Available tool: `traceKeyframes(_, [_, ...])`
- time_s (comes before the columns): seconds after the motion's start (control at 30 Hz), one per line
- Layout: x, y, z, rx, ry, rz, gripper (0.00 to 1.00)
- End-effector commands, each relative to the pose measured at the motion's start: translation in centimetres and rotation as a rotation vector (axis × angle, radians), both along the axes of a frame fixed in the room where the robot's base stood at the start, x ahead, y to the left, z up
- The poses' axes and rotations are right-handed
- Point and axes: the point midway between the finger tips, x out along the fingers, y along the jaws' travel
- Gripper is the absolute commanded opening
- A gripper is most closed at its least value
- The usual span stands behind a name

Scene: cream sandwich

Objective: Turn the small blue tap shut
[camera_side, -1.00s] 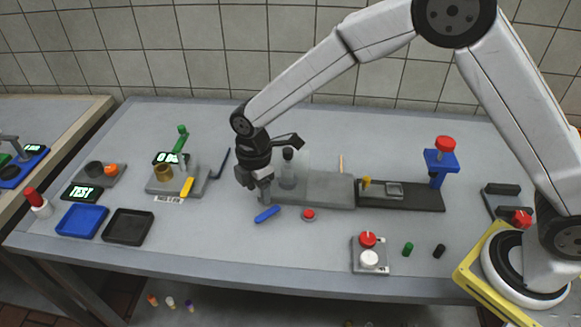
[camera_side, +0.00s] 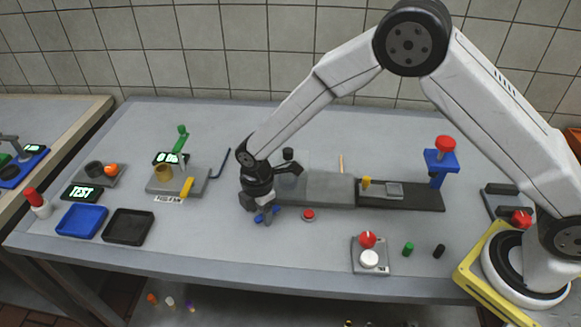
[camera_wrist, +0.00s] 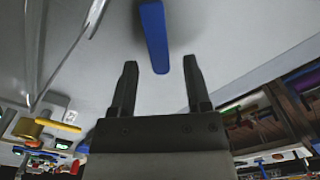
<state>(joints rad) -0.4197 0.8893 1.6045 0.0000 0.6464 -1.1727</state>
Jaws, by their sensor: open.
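The small blue tap handle (camera_side: 276,210) shows at the front left of the grey block, partly hidden behind my fingers in the side view. In the wrist view the blue handle (camera_wrist: 154,38) is a long bar reaching in from the top edge, lying ahead of and between my fingertips. My gripper (camera_side: 265,216) points down over the handle in the side view. In the wrist view my gripper (camera_wrist: 160,64) has its fingers apart with nothing between them. I cannot tell whether a finger touches the handle.
A red button (camera_side: 308,215) is just right of my gripper. The grey block (camera_side: 318,188) and a dark rail (camera_side: 415,200) stretch right. A blue tray (camera_side: 82,221) and a black tray (camera_side: 128,226) lie left.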

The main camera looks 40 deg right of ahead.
Motion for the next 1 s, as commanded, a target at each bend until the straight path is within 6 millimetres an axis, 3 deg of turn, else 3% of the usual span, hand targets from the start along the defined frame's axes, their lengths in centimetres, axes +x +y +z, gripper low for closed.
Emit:
traceKeyframes(0.33, [0.0,0.0,-0.32,0.0,0.0,0.0,0.62])
traceKeyframes(0.53, [0.0,0.0,-0.31,0.0,0.0,0.0,0.0])
traceKeyframes(1.0, [0.21,-0.03,-0.32,0.0,0.0,-0.05,0.0])
